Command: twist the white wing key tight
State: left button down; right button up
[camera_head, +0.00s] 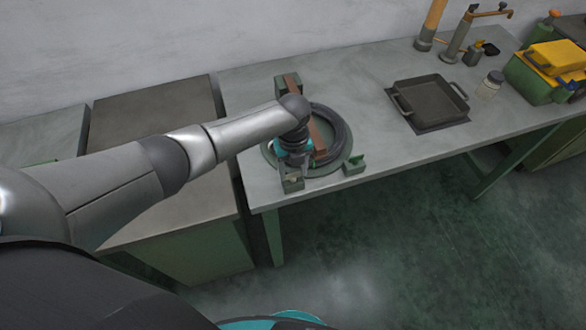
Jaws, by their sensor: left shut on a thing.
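My left arm reaches in from the left, and my left gripper (292,168) points down at the near left edge of a round fixture (335,172) on the grey bench. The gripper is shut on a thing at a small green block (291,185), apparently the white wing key. The gripper and wrist hide the key almost wholly, so its angle cannot be told. A dark ring (343,133) and a brown bar (320,138) sit on the fixture. A second green block (353,164) is at its near right edge. My right gripper is not in view.
A dark square pan (430,97) lies on the bench (368,105) to the right. Beyond it are a small jar (490,84), upright fittings (455,40) and a green and yellow box (550,70). The bench between fixture and pan is clear. A lower cabinet (165,205) stands at the left.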

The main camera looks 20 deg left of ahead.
pick_arm(q)
jog(key=shift+c, duration=1.2)
grip_release()
notch_tip(320, 180, up, 15)
jog(key=p, duration=0.1)
jog(key=shift+r, duration=0.15)
